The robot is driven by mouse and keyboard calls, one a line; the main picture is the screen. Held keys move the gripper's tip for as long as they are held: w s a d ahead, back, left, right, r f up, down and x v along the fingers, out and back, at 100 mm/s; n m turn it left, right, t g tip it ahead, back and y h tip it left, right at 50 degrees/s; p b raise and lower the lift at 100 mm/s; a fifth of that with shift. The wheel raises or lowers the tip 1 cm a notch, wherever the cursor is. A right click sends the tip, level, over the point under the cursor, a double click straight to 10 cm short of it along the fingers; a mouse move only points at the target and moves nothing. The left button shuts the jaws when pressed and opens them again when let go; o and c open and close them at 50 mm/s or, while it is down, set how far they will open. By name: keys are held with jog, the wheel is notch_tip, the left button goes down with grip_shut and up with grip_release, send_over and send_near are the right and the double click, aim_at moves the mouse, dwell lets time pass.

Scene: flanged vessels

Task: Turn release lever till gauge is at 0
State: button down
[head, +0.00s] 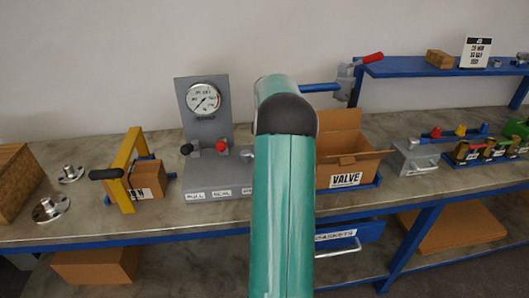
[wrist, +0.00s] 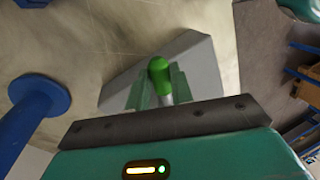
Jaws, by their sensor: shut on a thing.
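The round white gauge (head: 203,98) is on an upright grey panel (head: 225,118). Its needle seems to point down and left; the numbers are too small to read. Below it are a black-knobbed lever (head: 187,149) and a red-knobbed lever (head: 221,146). In the wrist view, my gripper (wrist: 158,91) is shut on a green-knobbed lever (wrist: 159,72), the knob standing out between the fingers. Behind it is a grey angled surface (wrist: 198,66). My arm hides the gripper and this lever in the head view. The label of the held lever is not visible.
A yellow frame with a black handle (head: 133,165) stands left of the panel. An open cardboard box marked VALVE (head: 345,180) is to the right. A blue shelf (head: 400,66) is above right. A blue post with a round flange (wrist: 40,97) is left in the wrist view.

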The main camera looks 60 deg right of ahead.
jog(key=shift+w+r, duration=0.1)
dwell(0.3)
jog(key=c, duration=1.2)
grip_release()
jog(key=v, duration=1.3)
jog(key=shift+d+r, duration=0.2)
jog(key=shift+r, duration=0.15)
